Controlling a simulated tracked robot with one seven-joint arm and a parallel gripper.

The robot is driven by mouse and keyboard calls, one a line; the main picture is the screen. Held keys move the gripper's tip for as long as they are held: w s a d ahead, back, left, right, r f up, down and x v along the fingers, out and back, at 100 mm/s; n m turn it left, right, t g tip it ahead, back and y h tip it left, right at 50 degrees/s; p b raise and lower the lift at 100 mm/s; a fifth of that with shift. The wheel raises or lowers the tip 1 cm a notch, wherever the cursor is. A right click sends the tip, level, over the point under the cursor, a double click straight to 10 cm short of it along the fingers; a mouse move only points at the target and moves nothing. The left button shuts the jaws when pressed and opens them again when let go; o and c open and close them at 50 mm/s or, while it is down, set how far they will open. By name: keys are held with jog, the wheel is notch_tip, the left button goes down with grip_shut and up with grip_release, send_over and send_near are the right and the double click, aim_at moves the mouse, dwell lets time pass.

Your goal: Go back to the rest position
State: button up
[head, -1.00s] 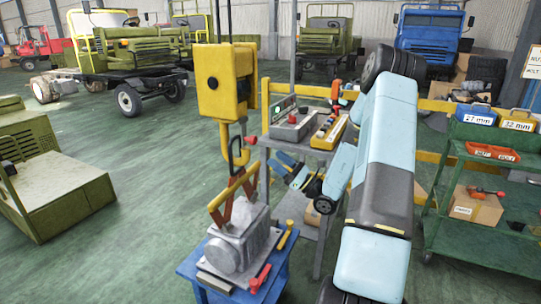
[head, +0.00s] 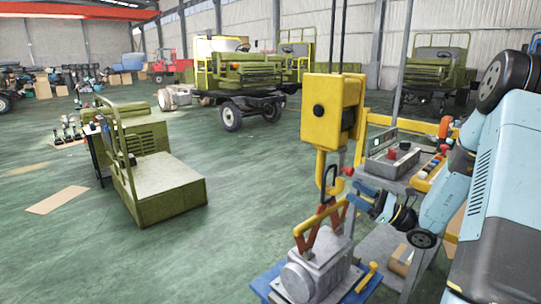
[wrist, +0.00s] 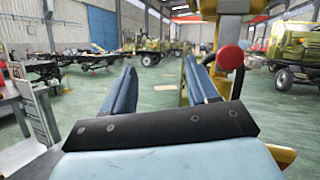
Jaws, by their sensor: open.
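My gripper (head: 366,199) is open and empty at the end of my bent blue arm, just right of the yellow hoist hook (head: 327,170). In the wrist view its two blue fingers (wrist: 160,88) stand apart with only floor and background between them. A red knob (head: 347,171) is close by the fingertips; in the wrist view the red knob (wrist: 230,57) shows just right of the right finger. I cannot tell whether they touch. A grey metal housing (head: 318,272) sits under the orange lifting tongs (head: 322,228) on a blue stand.
A grey shelf (head: 385,172) with control boxes stands behind my gripper. The yellow hoist block (head: 332,108) hangs close to its left. A green cart (head: 165,190) stands further left, with open green floor (head: 90,250) around it. Green trucks (head: 255,75) are at the back.

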jog(key=s+a+r+n+g+h, duration=0.35)
jog(key=s+a+n+g, duration=0.25)
jog(key=s, duration=0.2)
jog(key=s+a+r+n+g+h, duration=0.2)
jog(key=s+a+n+g+h, duration=0.4)
jog(key=s, duration=0.3)
jog(key=s+d+r+n+t+h, duration=0.6)
jog(key=s+d+r+n+h, duration=0.1)
jog(key=s+r+n+h, duration=0.1)
jog(key=shift+s+d+n+t+h, duration=0.35)
jog(key=shift+s+n+h, duration=0.5)
jog(key=shift+s, duration=0.6)
jog(key=shift+s, duration=0.1)
